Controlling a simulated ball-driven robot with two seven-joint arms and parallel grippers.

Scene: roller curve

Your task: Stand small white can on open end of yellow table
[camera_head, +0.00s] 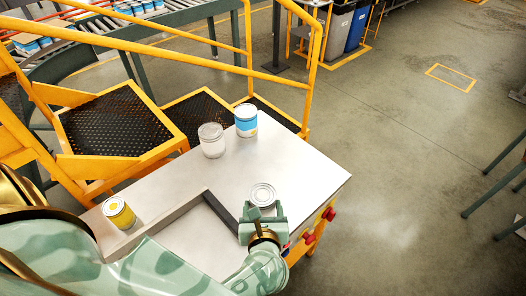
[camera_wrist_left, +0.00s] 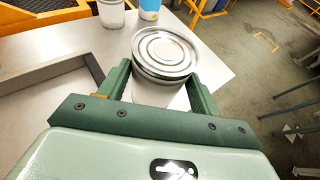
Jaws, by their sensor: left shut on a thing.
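A small white can (camera_head: 263,194) with a silver lid is between the fingers of my left gripper (camera_head: 262,212), which is shut on it. In the left wrist view the white can (camera_wrist_left: 164,52) is seen from above, upright, between both green fingers (camera_wrist_left: 160,88). It is over the right end of the table (camera_head: 300,170), whose top is pale grey metal with yellow parts below. The can's base is largely hidden, so I cannot tell if it touches the top. My right gripper is out of view.
A yellow can (camera_head: 119,212) stands at the left. A raised dark-ended rail (camera_head: 222,212) lies left of my gripper. The table's right end is clear.

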